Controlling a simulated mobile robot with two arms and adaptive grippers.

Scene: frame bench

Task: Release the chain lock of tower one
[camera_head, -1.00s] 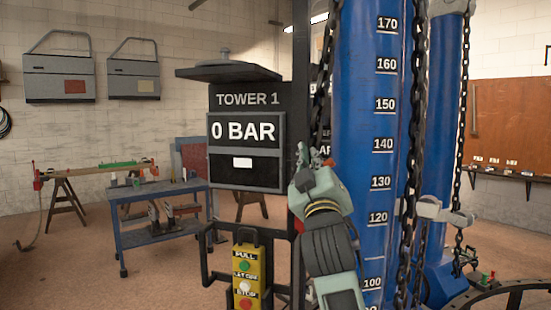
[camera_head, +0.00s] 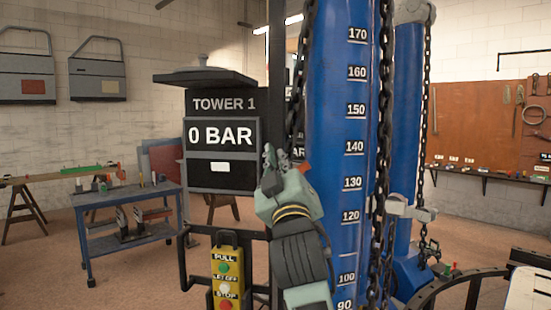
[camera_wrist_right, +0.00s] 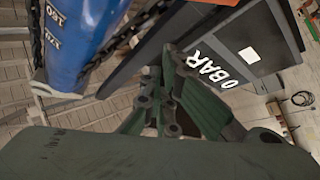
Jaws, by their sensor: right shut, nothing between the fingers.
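Tower one's blue column (camera_head: 330,190) with a number scale stands at the middle. A dark chain (camera_head: 297,95) hangs along its left side and another chain (camera_head: 386,120) along its right. The TOWER 1 panel (camera_head: 222,150) reads 0 BAR. My right gripper (camera_head: 270,152) is shut and empty, in front of the panel's right edge. A small red-orange piece (camera_head: 306,168) shows just behind it, partly hidden; I cannot tell if this is the chain lock. In the right wrist view the gripper (camera_wrist_right: 172,65) points between the column (camera_wrist_right: 75,40) and the panel (camera_wrist_right: 240,55). My left gripper is not in view.
A yellow button box (camera_head: 226,280) hangs below the panel. A grey bracket (camera_head: 410,209) sits by the right chain, near a second blue column (camera_head: 407,120). A blue cart (camera_head: 128,195) stands at the left. Open floor lies between cart and tower.

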